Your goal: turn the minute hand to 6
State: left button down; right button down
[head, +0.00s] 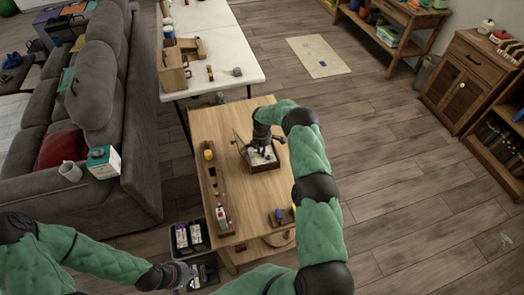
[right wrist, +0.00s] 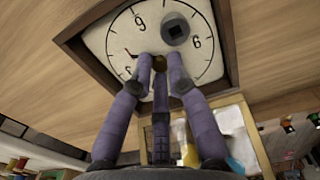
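A shallow square dark-framed clock box (head: 265,168) lies on the wooden table, with a raised lid or pane at its left. A round grey knob with a dark square top (right wrist: 175,30) stands on the face. My right gripper (head: 262,153) reaches down over the face. In the right wrist view its fingertips (right wrist: 160,66) are close together beside a small brownish piece; whether they grip it is unclear. The minute hand is not clearly visible. My left gripper (head: 188,275) is low at bottom left, away from the clock.
A long wooden tray (head: 215,190) with small items runs along the table's left side. A small block with a blue piece (head: 279,215) lies at the front right. A black bin (head: 190,240) is beside the table. A white table (head: 225,50) stands behind.

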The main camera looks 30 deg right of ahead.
dwell(0.3)
jog(key=m+b, duration=0.2)
jog(key=shift+f+m+b, duration=0.15)
jog(key=shift+m+b, duration=0.25)
jog(key=m+b, duration=0.2)
jog(key=m, duration=0.1)
jog(key=shift+m, duration=0.3)
jog(key=m+b, duration=0.2)
jog(key=m, duration=0.1)
jog(key=shift+m, duration=0.3)
jog(key=shift+m+b, duration=0.6)
jog(key=shift+m, duration=1.3)
jog(key=c, duration=1.2)
grip_release()
jog(key=shift+c, duration=0.2)
